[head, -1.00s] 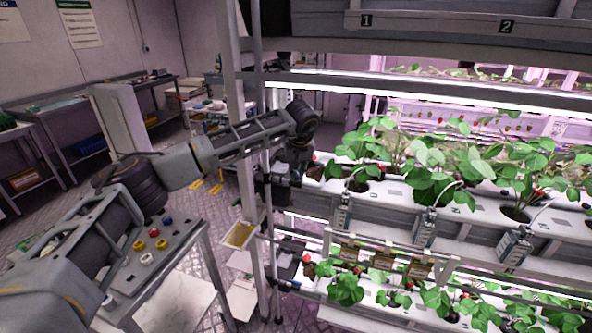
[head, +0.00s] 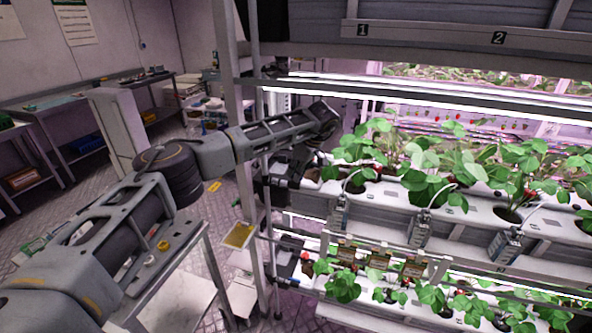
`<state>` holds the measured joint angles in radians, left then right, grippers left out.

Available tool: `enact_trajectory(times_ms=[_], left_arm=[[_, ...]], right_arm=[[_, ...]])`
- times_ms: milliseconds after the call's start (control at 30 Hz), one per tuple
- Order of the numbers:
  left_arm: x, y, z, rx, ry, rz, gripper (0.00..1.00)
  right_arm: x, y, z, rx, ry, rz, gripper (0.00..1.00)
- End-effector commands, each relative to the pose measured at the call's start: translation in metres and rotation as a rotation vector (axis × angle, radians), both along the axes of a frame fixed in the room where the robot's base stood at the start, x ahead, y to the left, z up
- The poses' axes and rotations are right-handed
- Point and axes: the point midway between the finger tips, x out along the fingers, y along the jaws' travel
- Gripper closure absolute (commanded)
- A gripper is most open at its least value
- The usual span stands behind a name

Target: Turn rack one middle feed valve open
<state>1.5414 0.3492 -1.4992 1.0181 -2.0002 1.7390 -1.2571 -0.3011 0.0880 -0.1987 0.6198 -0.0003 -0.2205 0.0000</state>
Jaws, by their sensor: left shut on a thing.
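My left arm reaches in from the left to the left end of rack one's middle tier. My left gripper (head: 278,183), dark and small here, is at the pipework beside the rack post and is shut on the middle feed valve there. The valve's handle is hidden behind the gripper and wrist, so its angle cannot be told. The rack's middle trough (head: 372,200) holds leafy strawberry plants. My right gripper is not in view.
A lower trough with a red fitting (head: 305,256) lies beneath. A small table (head: 165,270) is under my arm. Benches line the left wall.

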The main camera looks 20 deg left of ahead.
Motion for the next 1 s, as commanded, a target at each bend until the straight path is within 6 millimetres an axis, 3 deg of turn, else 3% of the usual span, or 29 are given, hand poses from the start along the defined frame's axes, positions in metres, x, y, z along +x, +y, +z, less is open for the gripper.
enact_trajectory(times_ms=[300,1000], left_arm=[[0.003,-0.001,0.003,-0.001,-0.002,0.194,1.0],[0.003,0.0,0.002,-0.001,-0.004,0.297,1.0]], right_arm=[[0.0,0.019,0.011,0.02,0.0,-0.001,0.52],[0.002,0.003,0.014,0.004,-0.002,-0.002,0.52]])
